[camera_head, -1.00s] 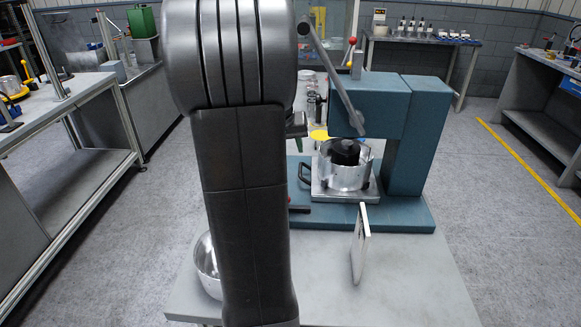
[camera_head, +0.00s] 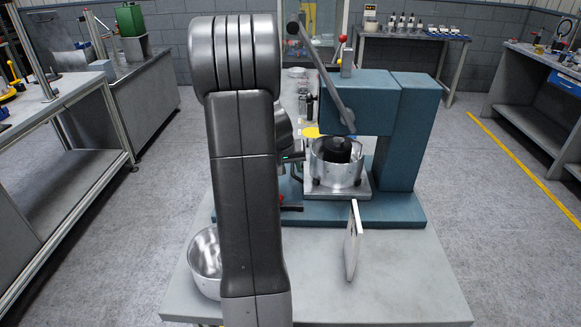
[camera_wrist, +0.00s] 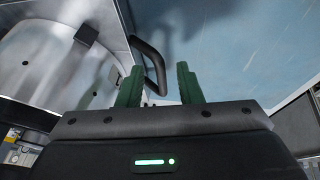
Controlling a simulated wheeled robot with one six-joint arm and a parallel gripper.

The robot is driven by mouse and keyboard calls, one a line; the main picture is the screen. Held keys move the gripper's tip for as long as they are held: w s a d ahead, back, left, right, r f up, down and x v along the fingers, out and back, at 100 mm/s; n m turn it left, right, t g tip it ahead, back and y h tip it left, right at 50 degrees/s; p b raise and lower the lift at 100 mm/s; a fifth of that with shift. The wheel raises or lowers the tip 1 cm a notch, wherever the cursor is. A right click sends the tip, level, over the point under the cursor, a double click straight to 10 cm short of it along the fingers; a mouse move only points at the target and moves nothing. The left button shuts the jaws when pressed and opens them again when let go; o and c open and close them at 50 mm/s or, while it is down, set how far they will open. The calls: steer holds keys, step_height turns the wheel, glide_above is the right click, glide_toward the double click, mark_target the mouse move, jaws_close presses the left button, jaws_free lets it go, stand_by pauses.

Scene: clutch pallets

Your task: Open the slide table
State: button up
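The slide table (camera_head: 312,190) is a light metal plate on the teal base of the press, under a round metal pot (camera_head: 340,177). Its black handle (camera_wrist: 150,58) shows in the wrist view as a bent bar. My gripper (camera_wrist: 160,68) has two green fingers, apart, with the handle in the gap between them near the fingertips. I cannot tell if either finger touches it. In the head view my arm hides most of the gripper and part of the handle.
The press (camera_head: 410,130) has a lever (camera_head: 330,85) above the pot. A metal bowl (camera_head: 205,262) sits at the left table edge, partly behind my arm. A thin upright panel (camera_head: 353,242) stands in front of the press. The table front right is clear.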

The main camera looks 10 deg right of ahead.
jaws_close()
steer(key=shift+a, duration=0.1)
steer(key=w+a+b, duration=0.2)
steer(key=a, duration=0.9)
steer(key=w+a+b, duration=0.2)
steer(key=a+b, duration=0.1)
steer(key=a, duration=0.8)
steer(key=shift+w+a, duration=0.3)
steer(key=shift+a, duration=0.05)
jaws_free()
steer(key=shift+r, duration=0.1)
steer(key=v, duration=1.3)
steer(key=shift+s+r, duration=0.15)
steer(key=shift+r, duration=0.1)
